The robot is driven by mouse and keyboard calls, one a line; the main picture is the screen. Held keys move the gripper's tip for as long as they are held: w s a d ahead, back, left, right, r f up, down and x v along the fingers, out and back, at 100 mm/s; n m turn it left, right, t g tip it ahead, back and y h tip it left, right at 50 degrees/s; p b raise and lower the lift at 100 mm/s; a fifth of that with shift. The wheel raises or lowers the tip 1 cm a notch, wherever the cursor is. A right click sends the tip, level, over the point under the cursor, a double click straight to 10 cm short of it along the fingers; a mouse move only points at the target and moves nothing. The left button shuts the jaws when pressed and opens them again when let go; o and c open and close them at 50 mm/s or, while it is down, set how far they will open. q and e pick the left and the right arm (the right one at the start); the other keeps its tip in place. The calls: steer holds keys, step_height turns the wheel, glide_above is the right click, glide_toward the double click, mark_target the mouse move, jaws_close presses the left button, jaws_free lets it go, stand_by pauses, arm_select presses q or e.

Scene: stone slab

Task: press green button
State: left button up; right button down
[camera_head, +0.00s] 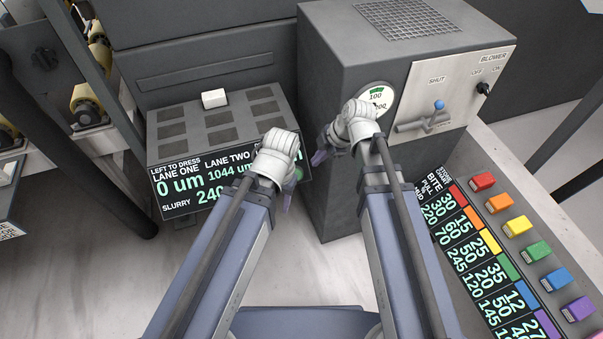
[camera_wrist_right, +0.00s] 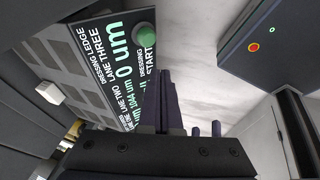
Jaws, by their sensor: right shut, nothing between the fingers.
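The round green button (camera_wrist_right: 145,35) sits at the end of the dark display panel (camera_wrist_right: 112,60), beside the words DRESSING START, in the right wrist view. In the head view only a green bit (camera_head: 299,173) shows at the panel's right end, mostly hidden by my left arm. My right gripper (camera_head: 319,157) is shut and empty, between the panel and the grey blower box. Its fingers (camera_wrist_right: 164,82) point toward the panel and appear just short of the button in the wrist view; contact cannot be seen. My left gripper (camera_head: 288,197) hangs near the panel's right end, its jaws mostly hidden.
The grey blower box (camera_head: 345,205) stands close right of my right gripper, with a gauge and a blue-knobbed lever (camera_head: 438,104). A white block (camera_head: 214,98) rests on the ledge of grey pads. Several coloured blocks, one green (camera_head: 538,250), line the right-hand chart.

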steer(key=shift+f, duration=0.1)
steer(key=b, duration=1.2)
glide_toward(301, 172)
steer(key=s+a+f, duration=0.1)
steer(key=a+f, duration=0.2)
steer(key=f, duration=0.3)
steer(key=shift+w+a+f, duration=0.15)
steer(key=shift+w+a, duration=0.1)
steer(key=shift+a, duration=0.1)
